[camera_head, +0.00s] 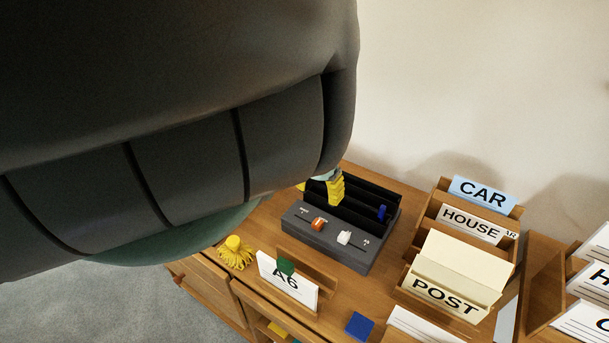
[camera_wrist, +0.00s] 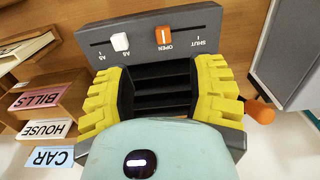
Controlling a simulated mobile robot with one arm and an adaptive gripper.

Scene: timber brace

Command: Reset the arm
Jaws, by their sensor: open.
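My gripper (camera_wrist: 160,80) is open in the wrist view, its two yellow ribbed fingers wide apart with nothing between them. Beyond the fingers lies a dark grey slotted device (camera_wrist: 150,28). Its front panel has an orange slider (camera_wrist: 164,36) by the word OPEN and a white slider (camera_wrist: 120,42). In the head view my large dark arm covers the upper left. A yellow finger (camera_head: 336,188) shows below it, over the device (camera_head: 330,250). Whether the finger touches the device cannot be told.
A wooden sorter at right holds cards CAR (camera_head: 482,193), HOUSE (camera_head: 470,222) and POST (camera_head: 444,296). A wall stands behind.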

